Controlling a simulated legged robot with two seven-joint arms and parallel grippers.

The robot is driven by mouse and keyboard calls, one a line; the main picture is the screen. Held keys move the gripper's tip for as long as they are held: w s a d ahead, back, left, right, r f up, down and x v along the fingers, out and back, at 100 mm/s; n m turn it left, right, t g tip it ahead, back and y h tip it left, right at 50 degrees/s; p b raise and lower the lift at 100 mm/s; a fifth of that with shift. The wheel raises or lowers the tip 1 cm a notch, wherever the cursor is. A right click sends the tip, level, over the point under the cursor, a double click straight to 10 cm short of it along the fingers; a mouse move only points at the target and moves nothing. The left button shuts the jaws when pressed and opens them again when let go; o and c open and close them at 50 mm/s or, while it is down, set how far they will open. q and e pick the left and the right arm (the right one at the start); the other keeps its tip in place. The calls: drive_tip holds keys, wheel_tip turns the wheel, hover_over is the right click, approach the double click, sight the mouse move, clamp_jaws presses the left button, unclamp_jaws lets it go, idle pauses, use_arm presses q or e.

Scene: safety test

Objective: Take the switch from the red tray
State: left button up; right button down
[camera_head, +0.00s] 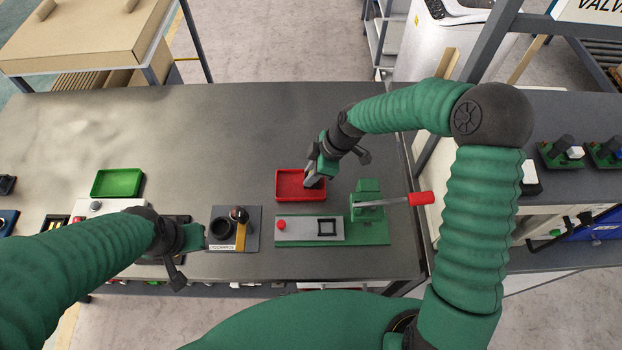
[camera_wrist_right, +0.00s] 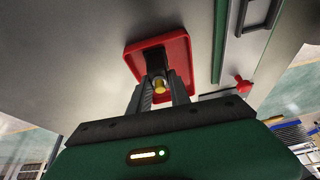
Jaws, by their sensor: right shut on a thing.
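The red tray (camera_head: 288,192) lies on the grey table right of the middle in the head view; it also shows in the right wrist view (camera_wrist_right: 182,60). My right gripper (camera_head: 313,179) reaches down into its right side. In the right wrist view its fingers (camera_wrist_right: 161,88) are shut on the switch (camera_wrist_right: 158,74), a small dark piece with a yellow part, within the outline of the tray. Whether the switch touches the tray floor I cannot tell. My left gripper (camera_head: 197,238) hangs above the table at the left; its fingers are too unclear to judge.
A green and grey fixture (camera_head: 367,235) with a red-handled lever (camera_head: 421,198) stands just in front of the red tray. A dark block with round holders (camera_head: 235,228) is left of it. A green tray (camera_head: 118,182) lies further left. The table's back middle is clear.

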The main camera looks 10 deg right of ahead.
drive_tip(key=shift+r, duration=0.1)
idle(0.3)
drive_tip(key=shift+r, duration=0.3)
drive_tip(key=r, duration=0.1)
drive_tip(key=s+r, duration=0.1)
drive_tip(key=shift+a+r, duration=0.1)
drive_tip(key=shift+r, duration=0.3)
drive_tip(key=s+a, duration=0.1)
drive_tip(key=s, duration=0.3)
drive_tip(key=s+a+r, duration=0.1)
drive_tip(key=s, duration=0.4)
drive_tip(key=s+a, duration=0.1)
drive_tip(key=s, duration=0.3)
drive_tip(key=shift+s+r, duration=0.25)
drive_tip(key=shift+s, duration=0.15)
drive_tip(key=shift+s+a+p, duration=0.1)
drive_tip(key=shift+s+p, duration=0.2)
drive_tip(key=shift+s, duration=0.15)
